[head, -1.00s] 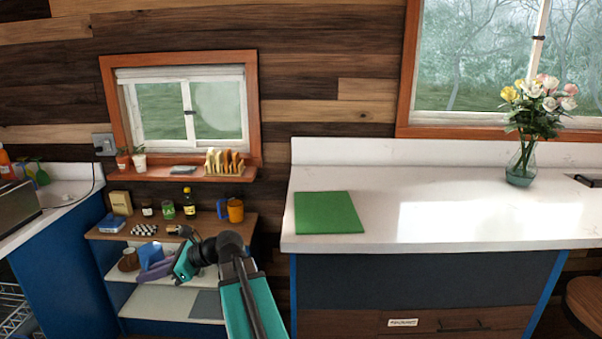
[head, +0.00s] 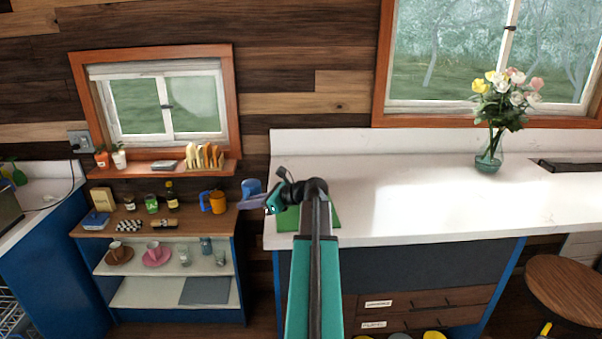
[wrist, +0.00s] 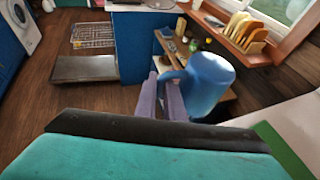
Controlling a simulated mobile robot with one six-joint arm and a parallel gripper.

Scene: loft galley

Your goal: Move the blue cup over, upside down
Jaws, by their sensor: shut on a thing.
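The blue cup (head: 251,187) is held in the air by my gripper (head: 254,200), just left of the counter. In the wrist view the cup (wrist: 210,82) is large and close, with its handle toward the fingers. My gripper's lilac fingers (wrist: 161,98) are shut on it at the handle side. The cup's axis looks near vertical; I cannot tell for sure which end is up. A green mat (head: 287,222) lies on the white counter's left end, partly hidden behind my arm. Its edge also shows in the wrist view (wrist: 283,150).
The shelf unit (head: 90,232) at left carries an orange mug (head: 214,202), jars and a bottle on top. A flower vase (head: 489,152) stands farther right; the counter between is clear.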

